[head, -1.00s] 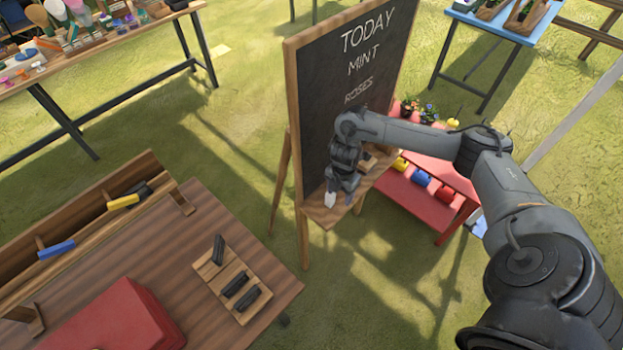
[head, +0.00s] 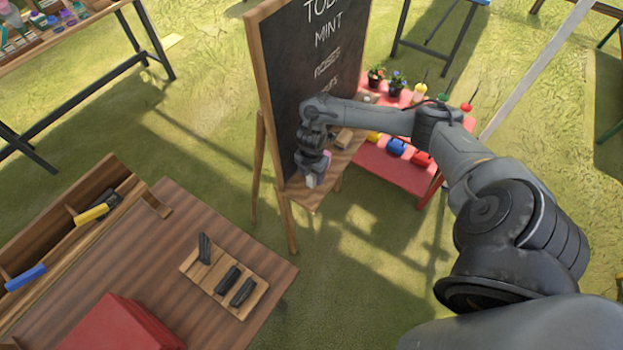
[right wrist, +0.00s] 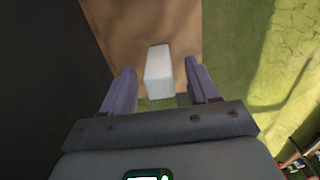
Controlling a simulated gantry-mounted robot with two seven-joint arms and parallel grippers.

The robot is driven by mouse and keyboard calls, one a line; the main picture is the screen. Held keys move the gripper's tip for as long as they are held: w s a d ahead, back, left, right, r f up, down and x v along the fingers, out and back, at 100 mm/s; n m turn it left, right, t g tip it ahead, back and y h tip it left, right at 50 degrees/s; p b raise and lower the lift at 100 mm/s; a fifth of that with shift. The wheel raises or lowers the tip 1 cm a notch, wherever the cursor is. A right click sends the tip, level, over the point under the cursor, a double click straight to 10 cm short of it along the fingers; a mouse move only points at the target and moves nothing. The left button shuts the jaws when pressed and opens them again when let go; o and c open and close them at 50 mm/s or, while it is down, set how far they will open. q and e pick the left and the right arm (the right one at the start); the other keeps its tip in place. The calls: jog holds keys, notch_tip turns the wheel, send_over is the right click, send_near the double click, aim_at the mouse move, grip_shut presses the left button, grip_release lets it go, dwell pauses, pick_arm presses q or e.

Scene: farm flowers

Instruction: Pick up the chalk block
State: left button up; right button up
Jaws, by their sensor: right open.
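The white chalk block (head: 311,180) stands on the wooden ledge (head: 303,198) of the chalkboard, near the ledge's front left end. In the right wrist view the chalk block (right wrist: 158,72) lies between the two finger lines of my right gripper (right wrist: 162,85), with gaps on both sides. My right gripper (head: 314,172) is open at the ledge, close to the board; its fingers are partly hidden in the head view by my wrist. My left gripper is not in view.
The chalkboard (head: 320,60) rises right beside the gripper. A red table (head: 390,168) with cups and flowerpots stands behind. A brown table (head: 160,255) with black pieces on a wooden tray (head: 255,291) is at left.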

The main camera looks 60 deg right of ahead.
jog(key=shift+f, duration=1.45)
jog(key=c, duration=1)
jog(key=shift+c, duration=0.2)
